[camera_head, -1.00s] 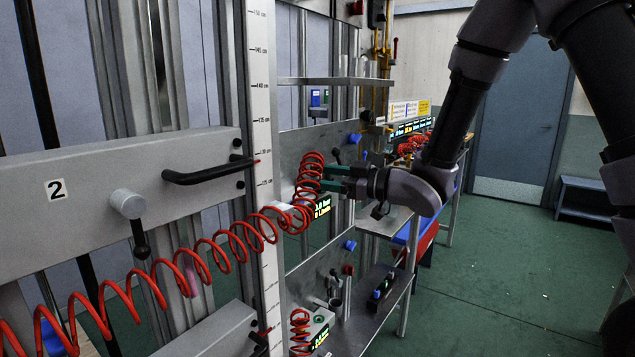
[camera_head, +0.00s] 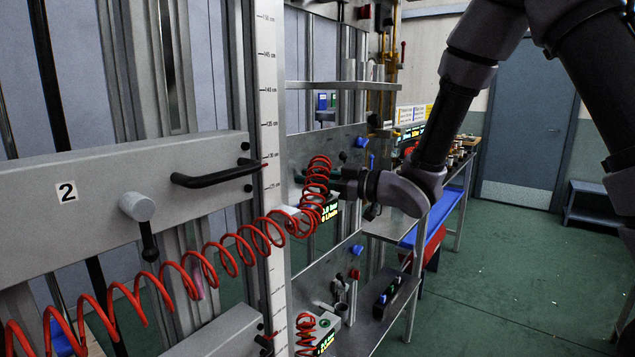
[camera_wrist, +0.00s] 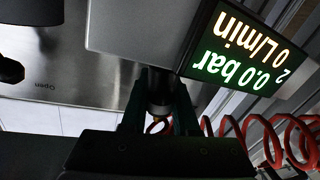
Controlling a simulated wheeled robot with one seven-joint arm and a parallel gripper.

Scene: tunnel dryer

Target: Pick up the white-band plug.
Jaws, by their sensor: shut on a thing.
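My gripper (camera_wrist: 160,112) is shut on a short dark cylindrical plug (camera_wrist: 160,88), just below a grey box in the wrist view. A red coiled hose (camera_wrist: 270,140) runs close behind the fingers there. No white band can be made out on the plug. In the head view my gripper (camera_head: 338,187) reaches in from the right at the upper end of the red coil (camera_head: 317,180), which partly hides the fingertips. I cannot tell whether the plug is still seated in the box.
A lit display (camera_wrist: 240,50) reading 0.0 bar and 0 L/min sits beside the fingers. A vertical scale (camera_head: 268,110) and a grey beam marked 2 (camera_head: 90,190) stand left. A lower shelf (camera_head: 385,310) holds small parts. Green floor (camera_head: 500,270) is open at right.

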